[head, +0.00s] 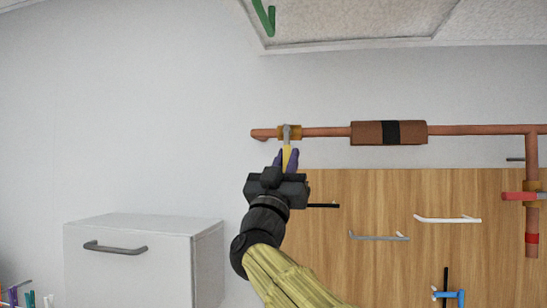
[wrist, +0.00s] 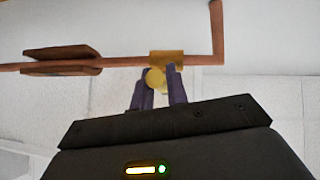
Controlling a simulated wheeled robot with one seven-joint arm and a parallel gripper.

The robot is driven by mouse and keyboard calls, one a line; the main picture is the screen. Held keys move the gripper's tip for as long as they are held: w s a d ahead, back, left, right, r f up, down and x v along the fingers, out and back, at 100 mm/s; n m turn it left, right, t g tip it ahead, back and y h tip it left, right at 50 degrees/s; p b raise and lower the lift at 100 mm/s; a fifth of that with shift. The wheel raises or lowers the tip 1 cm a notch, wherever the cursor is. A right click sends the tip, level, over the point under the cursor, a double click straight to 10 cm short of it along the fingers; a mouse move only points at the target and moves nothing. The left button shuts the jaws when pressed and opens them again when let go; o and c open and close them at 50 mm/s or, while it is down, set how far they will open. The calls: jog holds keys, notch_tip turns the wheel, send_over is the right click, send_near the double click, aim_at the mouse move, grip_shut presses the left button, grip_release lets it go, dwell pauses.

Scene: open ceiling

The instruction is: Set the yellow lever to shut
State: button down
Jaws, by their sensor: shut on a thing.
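The yellow lever (head: 287,156) hangs down from a brass valve (head: 296,132) near the left end of a horizontal copper pipe (head: 325,131). In the head view it points roughly straight down, across the pipe's line. My gripper (head: 286,160) comes from below, its purple fingers on both sides of the lever and shut on it. In the wrist view, the lever's rounded yellow end (wrist: 156,79) shows between the fingertips (wrist: 158,88), just below the brass valve body (wrist: 166,58). The fingers hide part of the lever.
A brown block with a black band (head: 390,133) sits on the pipe to the right. A red lever (head: 518,196) is on the vertical pipe at far right. A wooden board (head: 380,200) with several hooks is below. A white cabinet (head: 125,260) stands lower left.

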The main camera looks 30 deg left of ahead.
jog(key=shift+a+f, duration=0.15)
dwell(0.3)
jog(key=c, duration=1.4)
grip_release()
jog(key=b+v, duration=0.7)
jog(key=v, duration=1)
jog(key=shift+s+a, duration=0.1)
jog(key=shift+s, duration=0.15)
jog(key=shift+w, duration=0.1)
